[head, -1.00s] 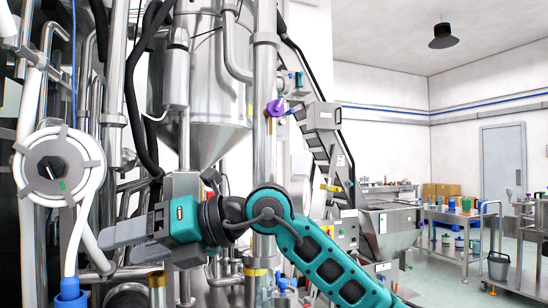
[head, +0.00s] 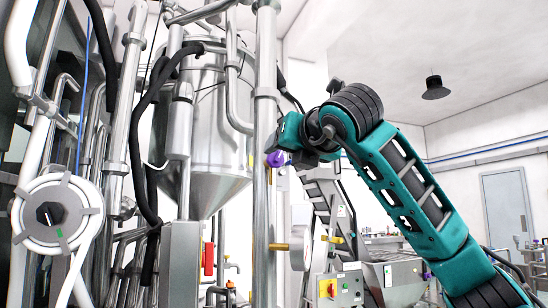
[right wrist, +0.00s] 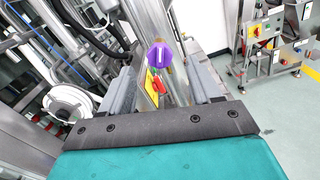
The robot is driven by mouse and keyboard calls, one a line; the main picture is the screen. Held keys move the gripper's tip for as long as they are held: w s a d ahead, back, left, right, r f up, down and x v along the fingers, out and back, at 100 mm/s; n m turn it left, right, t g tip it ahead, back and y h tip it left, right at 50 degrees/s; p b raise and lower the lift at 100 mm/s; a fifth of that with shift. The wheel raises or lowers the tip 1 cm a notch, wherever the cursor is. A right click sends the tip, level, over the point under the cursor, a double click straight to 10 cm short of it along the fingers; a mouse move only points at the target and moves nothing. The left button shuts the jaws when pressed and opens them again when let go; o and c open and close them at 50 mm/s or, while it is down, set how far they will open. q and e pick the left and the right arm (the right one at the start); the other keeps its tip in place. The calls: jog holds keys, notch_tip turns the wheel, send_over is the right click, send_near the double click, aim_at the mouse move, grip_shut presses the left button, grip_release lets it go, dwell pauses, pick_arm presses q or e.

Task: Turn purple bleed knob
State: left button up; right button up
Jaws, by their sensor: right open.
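The purple bleed knob (head: 275,159) sits on the side of a vertical steel pipe, just left of my right gripper (head: 290,135) in the head view. There the gripper's teal housing shows beside the pipe, but its fingers are hard to make out. In the right wrist view the purple knob (right wrist: 159,54) shows with a pale ridge across its face. It lies ahead, in line with the gap between the spread grey fingers of my right gripper (right wrist: 158,78). The gripper holds nothing. My left gripper is not in view.
The steel pipe (head: 265,60) stands close to my gripper, with a yellow-handled fitting (head: 279,247) lower down. A red handle (right wrist: 159,83) and yellow tag are below the knob in the wrist view. A conical tank (head: 205,150) stands behind to the left.

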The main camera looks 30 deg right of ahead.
aim_at(279, 156)
pick_arm(q)
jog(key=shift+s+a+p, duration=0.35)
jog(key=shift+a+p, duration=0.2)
jog(key=shift+p, duration=0.2)
pick_arm(e)
jog(key=x, duration=0.8)
jog(key=shift+w, duration=0.15)
jog(key=c, duration=1)
jog(key=shift+a, duration=0.1)
